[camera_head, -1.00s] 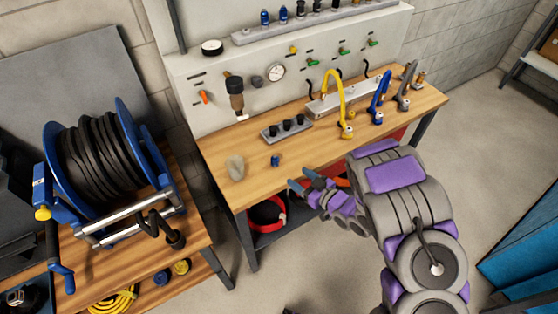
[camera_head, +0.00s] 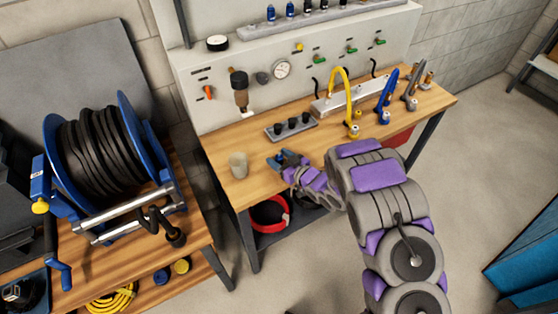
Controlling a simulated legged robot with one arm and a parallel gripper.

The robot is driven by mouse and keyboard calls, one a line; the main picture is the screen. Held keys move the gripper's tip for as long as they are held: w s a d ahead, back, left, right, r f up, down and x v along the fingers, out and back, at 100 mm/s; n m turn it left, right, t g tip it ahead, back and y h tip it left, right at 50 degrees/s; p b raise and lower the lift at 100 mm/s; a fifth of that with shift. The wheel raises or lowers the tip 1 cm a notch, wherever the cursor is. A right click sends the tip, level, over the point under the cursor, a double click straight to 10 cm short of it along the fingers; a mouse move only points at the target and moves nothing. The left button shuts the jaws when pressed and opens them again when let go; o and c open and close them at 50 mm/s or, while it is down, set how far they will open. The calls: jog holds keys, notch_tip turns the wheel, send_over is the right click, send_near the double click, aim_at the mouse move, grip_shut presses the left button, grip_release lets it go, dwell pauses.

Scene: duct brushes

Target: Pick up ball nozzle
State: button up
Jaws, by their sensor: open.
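My gripper (camera_head: 279,161) is open, low over the front part of the wooden workbench (camera_head: 222,141), between the pale cup-like piece and the pegged block. The small blue fitting on the bench, which may be the ball nozzle, is now at or behind my blue-tipped fingers. I cannot tell it apart from them, nor whether it lies between the fingers. Nothing is seen lifted.
A pale translucent cup-like piece (camera_head: 238,165) stands just left of my gripper. A grey block with black pegs (camera_head: 291,128) lies behind it. Yellow (camera_head: 350,100) and blue (camera_head: 386,90) curved spouts stand farther right. A hose reel (camera_head: 98,150) is at left.

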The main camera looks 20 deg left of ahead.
jog(key=shift+x, duration=1.2)
jog(key=shift+c, duration=0.2)
grip_shut()
jog(key=shift+r, duration=0.2)
jog(key=shift+r, duration=0.25)
jog(key=f+p+v, duration=0.2)
jog(key=f+v, duration=0.1)
jog(key=v, duration=1.4)
jog(key=shift+s+d+f+p, duration=0.35)
jog(key=shift+d+f, duration=0.05)
jog(key=shift+d, duration=0.25)
